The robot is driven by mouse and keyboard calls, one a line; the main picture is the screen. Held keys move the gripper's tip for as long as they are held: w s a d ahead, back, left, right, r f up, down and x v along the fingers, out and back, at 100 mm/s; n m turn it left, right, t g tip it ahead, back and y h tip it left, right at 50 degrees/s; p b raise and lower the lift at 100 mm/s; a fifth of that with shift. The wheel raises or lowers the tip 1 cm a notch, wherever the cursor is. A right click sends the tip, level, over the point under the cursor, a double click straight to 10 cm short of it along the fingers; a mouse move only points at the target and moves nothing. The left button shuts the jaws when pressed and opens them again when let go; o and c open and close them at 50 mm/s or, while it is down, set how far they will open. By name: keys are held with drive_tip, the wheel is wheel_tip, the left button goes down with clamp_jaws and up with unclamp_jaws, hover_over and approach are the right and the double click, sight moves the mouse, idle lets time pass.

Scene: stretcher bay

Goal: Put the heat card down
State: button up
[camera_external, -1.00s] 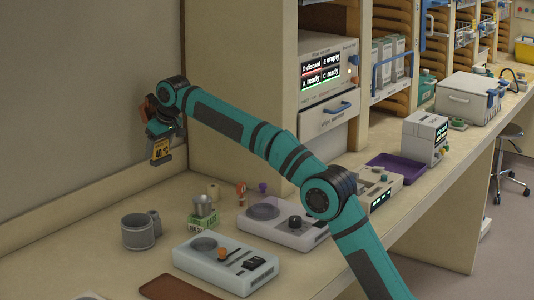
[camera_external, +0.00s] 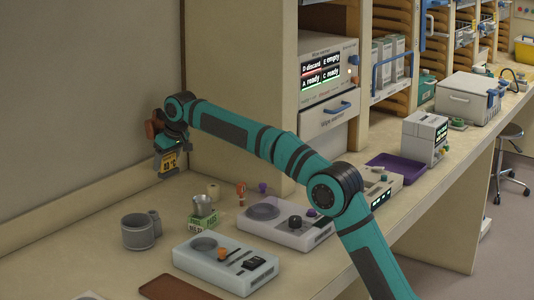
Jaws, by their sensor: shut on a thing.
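The heat card (camera_external: 168,161) is a small dark card with a yellow face and dark marks. It hangs upright below my gripper (camera_external: 167,148), at the left of the view. My gripper is shut on the card and holds it above the back of the counter (camera_external: 105,204), near the wall. The card's lower edge is apart from the counter top. The fingertips are small and partly hidden by the wrist.
A grey cup holder (camera_external: 139,233), a metal cup on a green box (camera_external: 202,221), and two flat devices (camera_external: 225,264) (camera_external: 285,226) stand on the counter. A brown mat (camera_external: 175,289) lies in front. The counter's back left is clear.

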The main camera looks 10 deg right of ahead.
drive_tip(key=shift+f, duration=4.6)
drive_tip(key=shift+f, duration=0.15)
drive_tip(key=o, duration=1)
drive_tip(key=v, duration=1.2)
